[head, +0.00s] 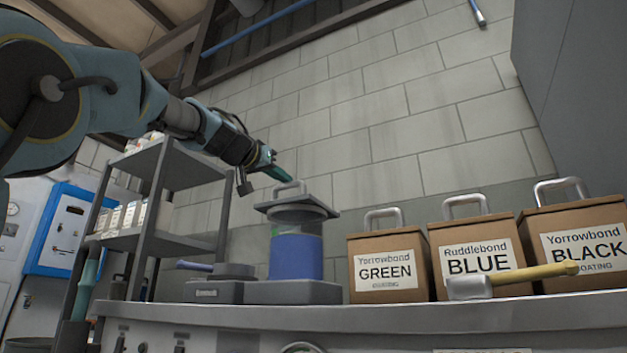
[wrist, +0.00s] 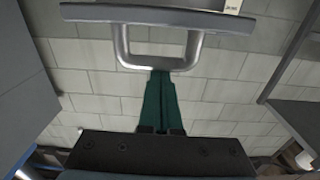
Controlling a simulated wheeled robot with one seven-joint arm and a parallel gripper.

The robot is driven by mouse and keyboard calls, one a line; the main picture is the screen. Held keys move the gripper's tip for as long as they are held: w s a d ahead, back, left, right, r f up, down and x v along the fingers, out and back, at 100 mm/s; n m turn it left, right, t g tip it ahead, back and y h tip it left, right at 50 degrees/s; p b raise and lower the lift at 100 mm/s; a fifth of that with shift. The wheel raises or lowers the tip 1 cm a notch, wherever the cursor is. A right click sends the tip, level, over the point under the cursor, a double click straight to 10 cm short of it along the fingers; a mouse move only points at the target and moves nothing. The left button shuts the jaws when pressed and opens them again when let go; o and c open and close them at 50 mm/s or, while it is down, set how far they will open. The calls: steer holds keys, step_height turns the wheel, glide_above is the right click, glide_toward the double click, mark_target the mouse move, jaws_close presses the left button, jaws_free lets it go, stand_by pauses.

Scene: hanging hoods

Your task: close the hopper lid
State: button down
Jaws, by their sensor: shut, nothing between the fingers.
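The hopper (head: 296,258) is a clear cylinder with blue contents on a dark grey base. Its lid (head: 297,207) is a grey plate over the cylinder top, with a metal loop handle (head: 290,188) standing on it. I cannot tell whether the lid sits fully flush. My gripper (head: 289,178) is just above the handle, coming down from the upper left. In the wrist view its green fingers (wrist: 160,73) are together and empty, with tips at the crossbar of the handle (wrist: 122,45). I cannot tell whether they touch it. The lid's plate (wrist: 160,16) shows beyond.
Brown boxes labelled Green (head: 387,270), Blue (head: 476,258) and Black (head: 580,245), with metal handles, stand right of the hopper. A yellow-handled hammer (head: 510,278) lies before them on the bench (head: 400,313). A grey shelf (head: 157,190) stands at left. Space above the boxes is free.

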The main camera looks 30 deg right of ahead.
step_height(320, 180, up, 5)
steer(key=p, duration=0.4)
steer(key=f+b+v, duration=0.1)
steer(key=f+v, duration=0.1)
steer(key=v, duration=0.7)
steer(key=shift+f+b, duration=0.15)
steer(key=shift+b, duration=0.25)
steer(key=shift+a, duration=0.1)
